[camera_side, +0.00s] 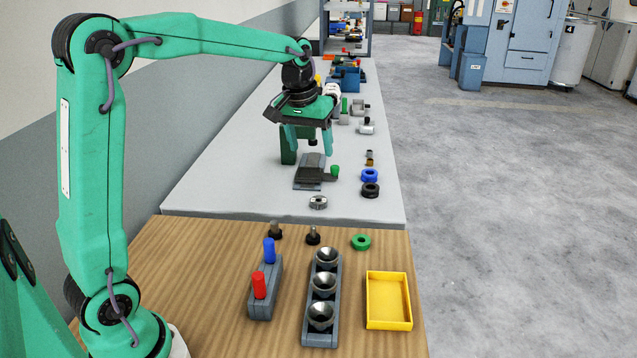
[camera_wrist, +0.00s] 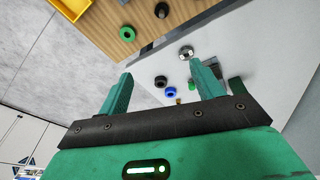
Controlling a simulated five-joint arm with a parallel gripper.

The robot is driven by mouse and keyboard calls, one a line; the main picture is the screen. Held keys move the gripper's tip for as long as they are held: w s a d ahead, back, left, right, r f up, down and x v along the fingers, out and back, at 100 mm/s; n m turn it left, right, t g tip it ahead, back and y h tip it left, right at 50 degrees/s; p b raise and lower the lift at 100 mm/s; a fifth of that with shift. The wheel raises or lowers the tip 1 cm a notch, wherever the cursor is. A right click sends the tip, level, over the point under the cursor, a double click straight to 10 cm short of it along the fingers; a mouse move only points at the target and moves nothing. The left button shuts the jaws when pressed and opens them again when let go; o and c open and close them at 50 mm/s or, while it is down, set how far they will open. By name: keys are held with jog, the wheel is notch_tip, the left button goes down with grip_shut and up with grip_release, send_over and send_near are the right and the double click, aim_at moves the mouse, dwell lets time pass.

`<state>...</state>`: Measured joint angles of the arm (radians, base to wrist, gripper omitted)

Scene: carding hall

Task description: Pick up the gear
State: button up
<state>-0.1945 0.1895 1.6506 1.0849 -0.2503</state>
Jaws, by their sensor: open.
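A small round silver-grey piece with a dark centre, which looks like the gear (camera_side: 318,202), lies flat on the grey table near its front edge. In the wrist view the gear (camera_wrist: 186,51) shows beyond my fingertips, close to the right finger's tip. My gripper (camera_side: 310,150) is open and empty. It hangs above the grey table, behind and higher than the gear. Both green fingers of my gripper (camera_wrist: 160,69) show apart in the wrist view. Nothing hides the gear in the side view.
A dark grey block (camera_side: 308,172) stands under my gripper. Blue (camera_side: 370,175) and black (camera_side: 371,190) rings lie right of it. The wooden table holds a green ring (camera_side: 361,241), a cup rack (camera_side: 308,338), a peg block (camera_side: 262,306) and a yellow tray (camera_side: 388,325).

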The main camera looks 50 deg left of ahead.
jog(key=w+a+f+n+g, duration=0.1)
jog(key=w+a+f+n, duration=0.1)
jog(key=w+a+f, duration=0.5)
jog(key=n+g, duration=0.1)
jog(key=n, duration=0.1)
send_near(319, 203)
jog(key=a, duration=0.2)
jog(key=shift+w+d+f, duration=0.1)
jog(key=shift+w+f, duration=0.1)
jog(key=shift+f, duration=1.2)
jog(key=shift+w+d+f, duration=0.1)
jog(key=shift+w+f, duration=0.1)
jog(key=shift+f, duration=1.25)
jog(key=shift+w+d+f, duration=0.1)
jog(key=shift+w+f, duration=0.05)
jog(key=shift+f, duration=1.25)
jog(key=c, duration=1.2)
jog(key=shift+o, duration=0.2)
jog(key=shift+r, duration=0.2)
